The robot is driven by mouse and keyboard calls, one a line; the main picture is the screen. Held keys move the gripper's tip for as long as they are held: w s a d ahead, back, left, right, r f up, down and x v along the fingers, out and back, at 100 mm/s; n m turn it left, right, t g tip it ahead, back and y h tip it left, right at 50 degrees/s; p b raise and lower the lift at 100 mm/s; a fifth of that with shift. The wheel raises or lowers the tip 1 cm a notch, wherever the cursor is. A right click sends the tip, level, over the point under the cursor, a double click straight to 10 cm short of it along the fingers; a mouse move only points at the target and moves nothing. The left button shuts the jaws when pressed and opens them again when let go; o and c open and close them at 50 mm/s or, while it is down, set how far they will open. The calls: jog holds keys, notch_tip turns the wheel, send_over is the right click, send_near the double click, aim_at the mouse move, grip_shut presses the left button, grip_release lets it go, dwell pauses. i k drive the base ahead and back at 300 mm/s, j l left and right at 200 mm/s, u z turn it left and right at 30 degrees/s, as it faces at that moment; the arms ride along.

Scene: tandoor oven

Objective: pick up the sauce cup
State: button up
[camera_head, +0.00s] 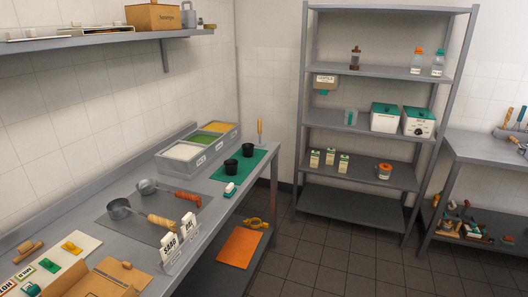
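Two small dark cups stand upright on a green mat (255,166) at the far end of the steel counter. The nearer cup (230,167) stands left of and in front of the other cup (248,150). They look alike, and I cannot tell which one is the sauce cup. Their insides are too small to make out. My gripper does not show in this view.
A white and green item (230,190) lies at the mat's front edge. Ladles (122,208) rest on a grey mat. Steel shelving (350,187) stands at the back; tiled floor (340,262) lies open before it.

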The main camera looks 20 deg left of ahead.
aim_at(231, 168)
jog(key=i+u, duration=0.45)
jog(key=i+l+u, duration=0.25)
jog(key=i+u, duration=0.2)
jog(key=i+l+u, duration=1.05)
jog(key=u, duration=0.35)
jog(key=i+l+u, duration=0.1)
jog(key=l+u, duration=0.15)
jog(key=u, duration=0.25)
jog(key=i+l+u, duration=0.1)
jog(key=l+u, duration=0.15)
jog(key=u, duration=0.25)
jog(key=l+u, duration=0.25)
jog(key=u, duration=0.25)
jog(key=l+u, duration=0.3)
jog(key=u, duration=0.2)
jog(key=k+l+u, duration=0.1)
jog(key=l+u, duration=0.15)
jog(key=u, duration=0.25)
jog(key=l+u, duration=0.55)
jog(key=u, duration=0.15)
